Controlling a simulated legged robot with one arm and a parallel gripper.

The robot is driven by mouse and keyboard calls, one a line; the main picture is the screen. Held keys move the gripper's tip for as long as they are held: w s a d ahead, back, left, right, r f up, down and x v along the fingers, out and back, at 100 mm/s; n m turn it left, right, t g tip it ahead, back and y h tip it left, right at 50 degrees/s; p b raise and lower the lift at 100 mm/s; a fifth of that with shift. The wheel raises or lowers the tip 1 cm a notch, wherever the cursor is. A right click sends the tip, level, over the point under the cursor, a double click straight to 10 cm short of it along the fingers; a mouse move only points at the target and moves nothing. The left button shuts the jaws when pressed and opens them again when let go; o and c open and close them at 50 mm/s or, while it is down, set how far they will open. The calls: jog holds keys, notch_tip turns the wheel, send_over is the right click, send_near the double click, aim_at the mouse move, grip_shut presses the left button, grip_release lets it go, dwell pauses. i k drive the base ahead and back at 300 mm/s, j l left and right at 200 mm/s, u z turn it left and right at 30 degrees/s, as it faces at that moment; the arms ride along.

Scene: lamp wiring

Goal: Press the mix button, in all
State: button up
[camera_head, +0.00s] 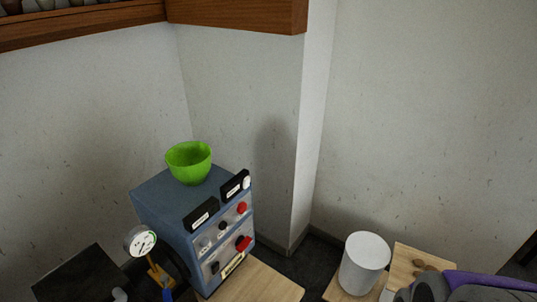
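A blue-grey box-shaped machine (160,197) stands at the lower left, its front panel turned to the right. The panel carries an upper red button or knob (242,208) and a lower red one (243,243), with small dark and light controls beside them. Two black label plates (201,214) sit along the panel's top edge. The lettering is too small to read, so I cannot tell which control is the mix button. A green bowl (188,163) rests on top of the machine.
A round dial gauge (140,240) stands left of the machine. A white cylinder (364,262) stands at the lower right, beside a wooden board (415,254) with brown round pieces. A wooden surface (262,285) lies before the panel. Wooden shelves (240,14) overhang above.

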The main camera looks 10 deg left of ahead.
aim_at(204, 243)
jog(key=u, duration=1.45)
